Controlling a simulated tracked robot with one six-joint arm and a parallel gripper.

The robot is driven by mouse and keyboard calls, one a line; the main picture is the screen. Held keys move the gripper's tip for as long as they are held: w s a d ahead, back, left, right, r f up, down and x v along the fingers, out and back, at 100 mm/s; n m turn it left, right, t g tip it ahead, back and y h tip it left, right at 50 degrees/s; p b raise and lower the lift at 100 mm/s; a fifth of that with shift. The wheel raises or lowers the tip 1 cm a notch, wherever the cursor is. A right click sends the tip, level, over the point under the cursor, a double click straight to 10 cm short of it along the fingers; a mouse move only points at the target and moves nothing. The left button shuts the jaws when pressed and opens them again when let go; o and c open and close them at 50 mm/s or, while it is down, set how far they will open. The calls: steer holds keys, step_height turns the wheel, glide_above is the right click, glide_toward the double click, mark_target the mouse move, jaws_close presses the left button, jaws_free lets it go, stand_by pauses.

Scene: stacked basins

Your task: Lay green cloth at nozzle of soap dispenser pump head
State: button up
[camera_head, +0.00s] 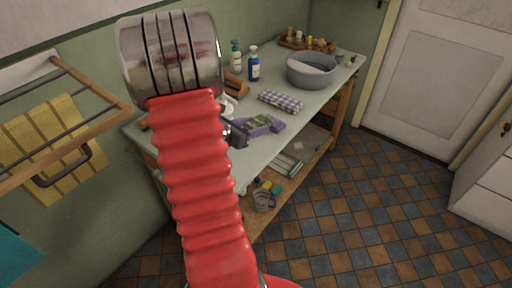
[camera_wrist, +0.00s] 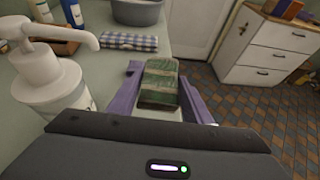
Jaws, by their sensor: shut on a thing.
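The green cloth (camera_wrist: 160,84), folded into a patterned green bundle, is between the purple fingers of my gripper (camera_wrist: 159,76), which is shut on it. In the head view my gripper (camera_head: 264,124) and the cloth (camera_head: 260,119) show just right of my red arm, over the table. The white soap dispenser (camera_wrist: 50,80) stands upright at the left of the wrist view. Its pump head nozzle (camera_wrist: 78,36) points right, toward the cloth but apart from it. In the head view the dispenser (camera_head: 229,105) is mostly hidden behind my arm.
A checkered folded cloth (camera_head: 280,101) lies farther along the table (camera_head: 318,98). Behind it stand a grey-blue basin (camera_head: 311,74), a blue bottle (camera_head: 254,66) and a green-topped bottle (camera_head: 236,58). A wooden rack (camera_head: 100,128) with a yellow cloth is at left.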

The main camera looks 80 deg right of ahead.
glide_above(254, 150)
steer(key=shift+s+d+f, duration=0.1)
steer(key=shift+f, duration=2.45)
steer(key=shift+f, duration=2.1)
steer(key=o, duration=1)
steer(key=shift+o, duration=0.2)
steer(key=shift+r, duration=0.1)
steer(key=shift+w+a+r, duration=0.1)
steer(key=shift+w+a, duration=0.1)
steer(key=shift+a, duration=0.15)
steer(key=v, duration=1.1)
steer(key=shift+a, duration=0.1)
